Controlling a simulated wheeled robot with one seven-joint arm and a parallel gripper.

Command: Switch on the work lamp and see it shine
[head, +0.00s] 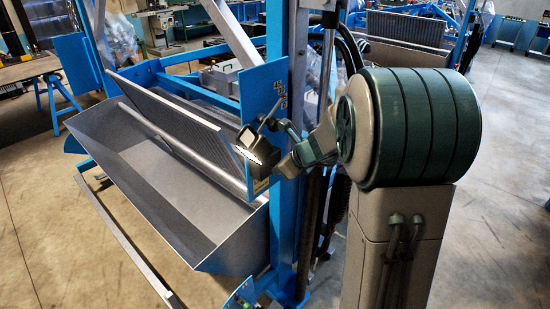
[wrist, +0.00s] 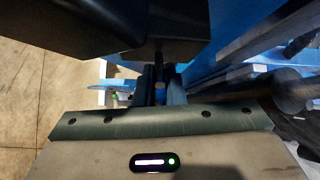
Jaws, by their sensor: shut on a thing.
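The work lamp (head: 258,146) seems to be the small dark housing with a pale face beside the blue upright. I cannot tell whether that face shines or only catches light. In the wrist view the lamp's dark body (wrist: 100,25) fills the upper left, and a dark stem runs from it down to my gripper (wrist: 160,88). The jaws are shut on what looks like part of the lamp, just below its body. The jaws are in shadow and partly hidden, so the switch cannot be made out. In the head view my gripper is beside the lamp, at its right.
A blue upright post (head: 284,225) and blue panel (head: 262,88) stand close to the lamp. A grey metal trough (head: 150,170) with a slanted sieve panel (head: 165,115) lies to the left. Open concrete floor (head: 490,210) is at the right.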

